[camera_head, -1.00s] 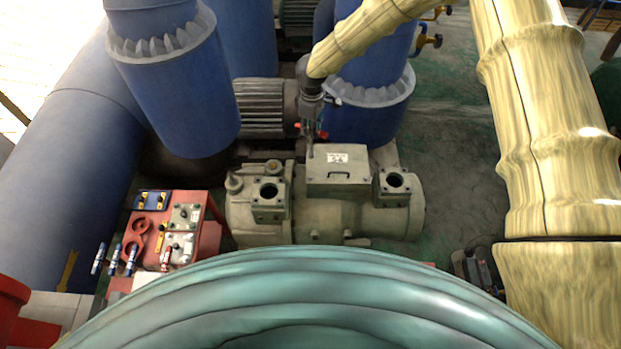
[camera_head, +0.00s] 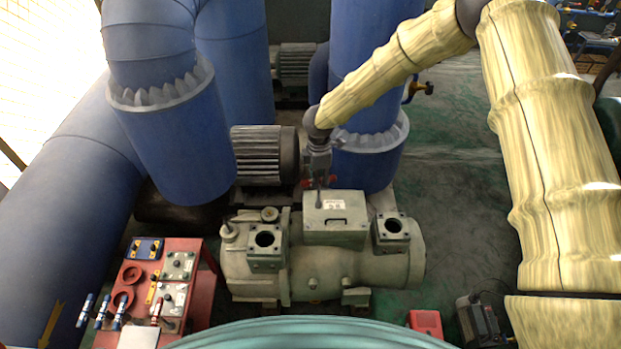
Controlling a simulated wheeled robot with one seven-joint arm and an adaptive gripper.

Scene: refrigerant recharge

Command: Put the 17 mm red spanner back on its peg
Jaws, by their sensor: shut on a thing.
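A red bench (camera_head: 198,285) stands at the lower left, well away from my gripper. No peg can be clearly made out in this view.
The beige compressor (camera_head: 330,270) lies below my gripper. On the bench are red rings (camera_head: 131,274), valve blocks and several blue-handled tools (camera_head: 103,311). Large blue pipes (camera_head: 180,150) stand behind and left. A red box (camera_head: 426,322) and a dark device (camera_head: 483,322) lie at right.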

